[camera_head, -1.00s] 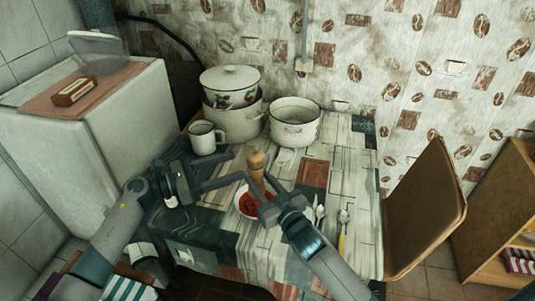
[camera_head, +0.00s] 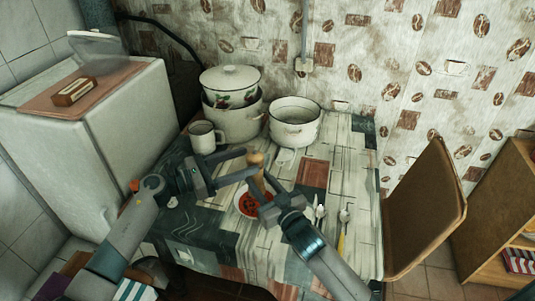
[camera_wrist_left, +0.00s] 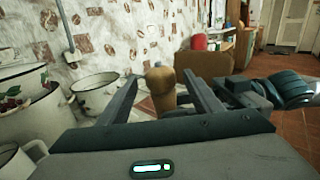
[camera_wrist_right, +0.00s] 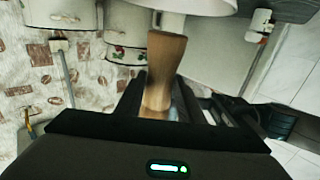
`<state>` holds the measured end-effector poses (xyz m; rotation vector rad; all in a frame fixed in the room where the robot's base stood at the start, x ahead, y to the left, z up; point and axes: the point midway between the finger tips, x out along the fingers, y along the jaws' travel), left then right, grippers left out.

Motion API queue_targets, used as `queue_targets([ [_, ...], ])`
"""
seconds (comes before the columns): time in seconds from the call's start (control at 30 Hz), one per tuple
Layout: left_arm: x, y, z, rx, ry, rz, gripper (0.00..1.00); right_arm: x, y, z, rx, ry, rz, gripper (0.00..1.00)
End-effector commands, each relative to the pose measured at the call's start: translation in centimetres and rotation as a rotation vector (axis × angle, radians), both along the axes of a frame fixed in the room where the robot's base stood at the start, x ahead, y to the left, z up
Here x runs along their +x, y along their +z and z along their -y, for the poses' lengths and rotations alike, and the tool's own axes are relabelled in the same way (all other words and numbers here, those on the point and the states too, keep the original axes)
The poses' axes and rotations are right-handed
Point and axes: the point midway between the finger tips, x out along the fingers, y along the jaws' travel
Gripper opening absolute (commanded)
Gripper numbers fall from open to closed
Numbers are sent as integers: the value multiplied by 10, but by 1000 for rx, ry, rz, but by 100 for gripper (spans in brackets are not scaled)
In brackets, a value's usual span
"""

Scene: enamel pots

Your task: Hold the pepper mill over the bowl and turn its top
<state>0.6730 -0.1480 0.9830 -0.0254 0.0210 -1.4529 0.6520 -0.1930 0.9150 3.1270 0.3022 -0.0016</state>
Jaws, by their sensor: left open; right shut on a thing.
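The wooden pepper mill (camera_head: 256,160) stands upright over the white bowl (camera_head: 238,207) of red food on the table. My right gripper (camera_head: 266,188) is shut on the mill's lower body; the right wrist view shows the mill (camera_wrist_right: 165,62) between its fingers (camera_wrist_right: 158,95). My left gripper (camera_head: 252,163) is open at the mill's top. In the left wrist view the mill's rounded top (camera_wrist_left: 160,82) lies between the spread fingers (camera_wrist_left: 163,95), with a gap on each side. The mill and right gripper hide part of the bowl.
A white mug (camera_head: 204,138), a lidded pot stack (camera_head: 233,120) and an open white pot (camera_head: 294,124) stand behind the grippers. Spoons (camera_head: 343,222) lie right of the bowl. A brown chair (camera_head: 427,210) stands at the table's right.

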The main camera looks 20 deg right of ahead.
Motion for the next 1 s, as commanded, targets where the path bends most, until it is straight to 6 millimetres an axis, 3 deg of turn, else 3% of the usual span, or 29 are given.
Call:
queue_targets([
  [0.4, 7, 0, 65, 0, -1, -1, 59, 0, 1, 0, 0, 0, 2, 8],
  [0.6, 9, 0, 78, 1, 0, 1, 59, 0, 1, 0, 0, 0, 2, 8],
  [0.9, 9, 0, 79, 1, 0, 1, 59, 0, 1, 0, 0, 0, 2, 8],
  [0.93, 9, 0, 79, 1, 0, 1, 56, 0, 1, 0, 0, 0, 2, 8],
  [1.0, 9, 0, 79, 1, 0, 1, 40, 0, 1, 0, 0, 0, 2, 8],
])
